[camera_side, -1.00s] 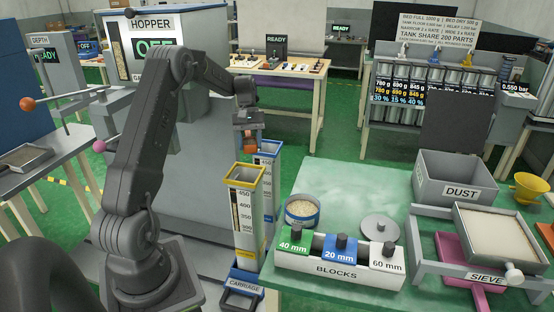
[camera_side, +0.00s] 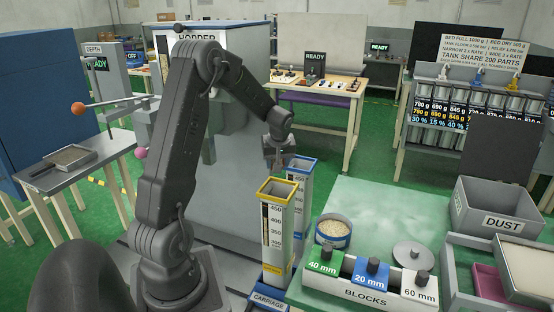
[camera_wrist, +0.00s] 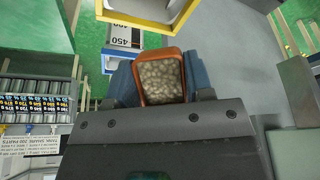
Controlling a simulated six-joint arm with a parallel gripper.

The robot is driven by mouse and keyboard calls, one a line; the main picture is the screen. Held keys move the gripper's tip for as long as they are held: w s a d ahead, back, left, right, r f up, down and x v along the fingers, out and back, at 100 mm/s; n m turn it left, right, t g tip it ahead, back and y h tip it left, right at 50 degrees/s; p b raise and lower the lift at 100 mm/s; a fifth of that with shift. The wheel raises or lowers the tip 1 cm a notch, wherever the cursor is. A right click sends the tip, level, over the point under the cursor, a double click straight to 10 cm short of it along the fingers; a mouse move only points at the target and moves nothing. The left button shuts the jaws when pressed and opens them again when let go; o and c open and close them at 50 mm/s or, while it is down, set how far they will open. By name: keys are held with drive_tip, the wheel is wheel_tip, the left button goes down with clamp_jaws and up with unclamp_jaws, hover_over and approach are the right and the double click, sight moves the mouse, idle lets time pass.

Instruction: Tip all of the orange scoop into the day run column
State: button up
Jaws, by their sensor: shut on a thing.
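The orange scoop (camera_wrist: 163,54) is full of pale, rounded pellets in the wrist view. My gripper (camera_wrist: 161,78) is shut on it, with a blue-grey finger at each side. In the side view my gripper (camera_side: 276,150) is above and just behind the yellow-rimmed column (camera_side: 278,190), near the blue-rimmed column (camera_side: 302,163); the scoop is hardly visible there. In the wrist view the yellow rim (camera_wrist: 150,20) and the blue-rimmed column (camera_wrist: 125,50) lie beyond the scoop. I cannot read which column is day run.
A round pan of pale material (camera_side: 334,231), a lid (camera_side: 415,255) and the BLOCKS rack (camera_side: 365,290) are on the green bench to the right. The DUST bin (camera_side: 500,222) is farther right. The hopper machine (camera_side: 225,110) stands close behind the columns.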

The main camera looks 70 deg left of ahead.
drive_tip(key=shift+d+f+t+y, duration=0.15)
drive_tip(key=shift+d+t+y, duration=0.1)
drive_tip(key=shift+y, duration=0.85)
drive_tip(key=shift+d+f+t+y, duration=0.15)
drive_tip(key=shift+t+y, duration=0.1)
drive_tip(key=shift+y, duration=0.85)
drive_tip(key=shift+a, duration=0.1)
drive_tip(key=shift+s, duration=0.1)
idle(0.5)
drive_tip(key=shift+s+a+n+g+h, duration=0.4)
drive_tip(key=shift+s+a+n+h, duration=0.2)
drive_tip(key=shift+h, duration=0.2)
drive_tip(key=shift+s+h, duration=0.2)
drive_tip(key=shift+h, duration=0.6)
drive_tip(key=shift+w+r+h, duration=0.2)
drive_tip(key=shift+r+h, duration=0.05)
drive_tip(key=shift+h, duration=0.55)
drive_tip(key=shift+w+d+r+m+g+h, duration=0.1)
drive_tip(key=shift+w+r+m+g+h, duration=0.3)
drive_tip(key=shift+w+r+m+h, duration=0.5)
drive_tip(key=shift+s+r+n+g+h, duration=0.15)
drive_tip(key=shift+r+h, duration=0.25)
drive_tip(key=shift+h, duration=0.6)
drive_tip(key=shift+w+r+n+g+h, duration=0.1)
drive_tip(key=shift+r+g+h, duration=0.25)
drive_tip(key=shift+h, duration=0.65)
drive_tip(key=shift+s+r+n+g+h, duration=0.1)
drive_tip(key=shift+r+h, duration=0.4)
drive_tip(key=shift+h, duration=0.5)
